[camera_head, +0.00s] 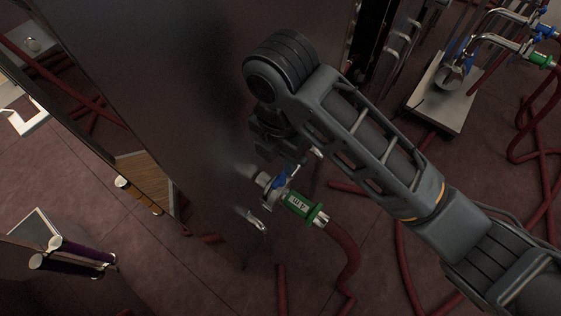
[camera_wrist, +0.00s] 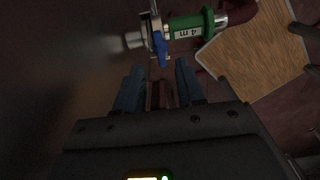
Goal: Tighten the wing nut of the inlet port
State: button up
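The inlet port (camera_head: 262,180) is a short metal stub on the dark tank wall, with a clamp joining it to a green hose coupling (camera_head: 298,204) labelled "4 m". The blue wing nut (camera_head: 281,179) sits on the clamp; in the wrist view the blue wing nut (camera_wrist: 160,48) hangs at the clamp, left of the green coupling (camera_wrist: 188,30). My gripper (camera_wrist: 159,72) is open, its two fingers apart with nothing between them. The wing nut lies just beyond the fingertips, roughly centred on the gap. In the head view my arm partly hides the gripper.
The dark tank wall (camera_head: 190,90) stands close on the left of my gripper. A red hose (camera_head: 345,255) runs from the coupling to the floor. A pump cart (camera_head: 440,95) stands at the upper right.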

aim_at(281, 176)
notch_tip(281, 176, down, 5)
jog(key=shift+r+b, duration=0.15)
jog(key=shift+b, duration=0.8)
jog(key=shift+f, duration=1)
jog(key=shift+c, duration=0.3)
grip_shut()
